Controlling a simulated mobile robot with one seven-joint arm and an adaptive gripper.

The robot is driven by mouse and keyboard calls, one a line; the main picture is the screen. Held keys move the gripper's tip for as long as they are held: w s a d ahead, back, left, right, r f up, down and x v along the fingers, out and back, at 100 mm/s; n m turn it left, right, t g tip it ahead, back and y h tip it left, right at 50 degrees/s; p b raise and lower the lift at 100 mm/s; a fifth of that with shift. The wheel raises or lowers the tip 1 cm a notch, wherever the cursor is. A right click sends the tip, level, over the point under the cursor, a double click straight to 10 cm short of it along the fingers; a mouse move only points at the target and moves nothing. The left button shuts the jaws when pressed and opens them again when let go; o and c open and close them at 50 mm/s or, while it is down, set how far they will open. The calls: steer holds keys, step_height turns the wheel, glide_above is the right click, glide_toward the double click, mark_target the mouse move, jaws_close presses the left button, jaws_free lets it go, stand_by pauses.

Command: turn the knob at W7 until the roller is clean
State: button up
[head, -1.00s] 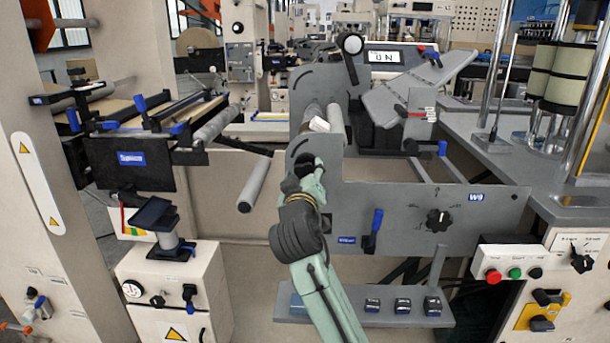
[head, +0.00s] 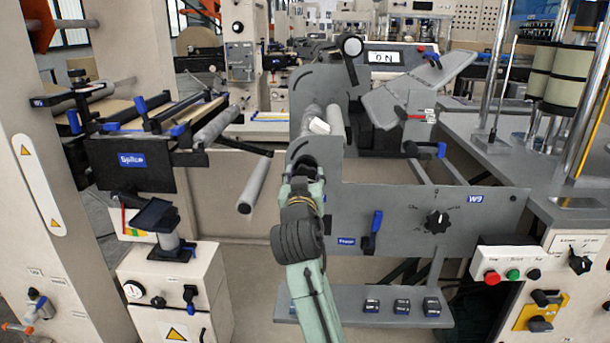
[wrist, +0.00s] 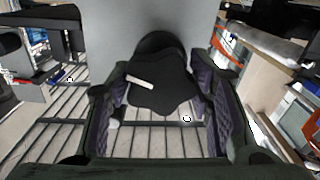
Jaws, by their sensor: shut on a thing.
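A black knob (wrist: 165,88) with a white pointer line sits between the two fingers of my gripper (wrist: 165,108) in the wrist view. The pads press on both sides of it, and the white line lies nearly level, tilted slightly down to the right. In the head view my gripper (head: 303,172) is at the upper left of the grey side panel (head: 390,195), and it hides most of the knob. Grey rollers (head: 335,122) lie behind the panel's top, with a small white block or patch (head: 319,126) on them. I cannot make out a W7 label or the roller's surface.
A red button (head: 492,278) is on a box at right. A lower shelf (head: 345,306) carries small dark blocks.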

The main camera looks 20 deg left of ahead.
steer(key=m, duration=0.5)
steer(key=shift+a+m+p, duration=0.1)
steer(key=shift+m+p, duration=0.2)
steer(key=shift+p, duration=0.05)
steer(key=m, duration=0.3)
steer(key=o, duration=1.2)
steer(key=v, duration=0.7)
steer(key=shift+p, duration=0.3)
